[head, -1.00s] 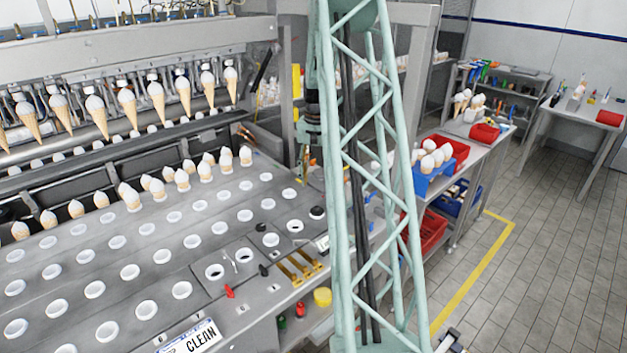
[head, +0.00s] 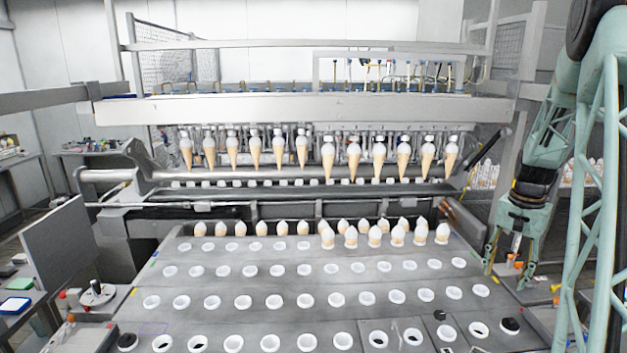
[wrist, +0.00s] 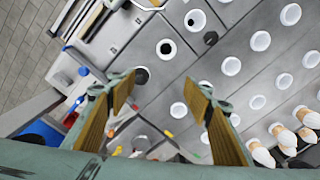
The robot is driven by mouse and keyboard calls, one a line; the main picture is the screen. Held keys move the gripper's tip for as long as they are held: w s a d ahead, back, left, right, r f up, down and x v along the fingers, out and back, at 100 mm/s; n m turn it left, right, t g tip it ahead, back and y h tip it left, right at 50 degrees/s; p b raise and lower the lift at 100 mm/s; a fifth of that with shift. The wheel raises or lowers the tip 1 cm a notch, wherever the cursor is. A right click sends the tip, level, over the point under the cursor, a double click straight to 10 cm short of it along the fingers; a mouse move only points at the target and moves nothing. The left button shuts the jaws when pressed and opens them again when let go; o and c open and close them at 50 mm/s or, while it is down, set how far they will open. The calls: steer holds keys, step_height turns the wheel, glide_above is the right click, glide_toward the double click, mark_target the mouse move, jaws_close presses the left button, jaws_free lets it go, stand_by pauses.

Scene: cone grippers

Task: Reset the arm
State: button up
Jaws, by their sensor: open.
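My gripper (head: 509,270) hangs at the right side of the head view, pointing down beside the right edge of the grey hole-plate table (head: 385,268). Its two fingers are spread and nothing is between them. In the wrist view my gripper (wrist: 165,82) shows wood-coloured finger pads set wide apart above the table's corner. My pale green lattice arm link fills the right edge of the head view.
A row of cones (head: 379,155) hangs from the machine's bar (head: 300,112). More cones (head: 375,236) stand in the back rows of holes; the front holes are mostly empty. A joystick box (head: 97,293) and a grey panel (head: 68,245) stand at the left.

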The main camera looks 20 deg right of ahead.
steer(key=s+a+r+n+t+b, duration=0.1)
steer(key=a+r+n, duration=0.1)
steer(key=a+r, duration=0.65)
steer(key=s+a+r+n+b, duration=0.2)
steer(key=a+r, duration=0.1)
steer(key=a, duration=1)
steer(key=s+a+r+n+t+b, duration=0.15)
steer(key=a+r, duration=0.35)
steer(key=a, duration=0.5)
steer(key=s+a+r+n+b, duration=0.2)
steer(key=s+a+r+n, duration=0.15)
steer(key=s+a, duration=0.85)
steer(key=s+a+f+n+t+b, duration=0.1)
steer(key=s+a+f+n, duration=0.3)
steer(key=s+a, duration=0.7)
steer(key=shift+s+f+b, duration=0.15)
steer(key=shift+s+b, duration=0.55)
steer(key=shift+s, duration=0.3)
steer(key=shift+f, duration=0.1)
steer(key=shift+f+b, duration=1.2)
steer(key=shift+b, duration=0.05)
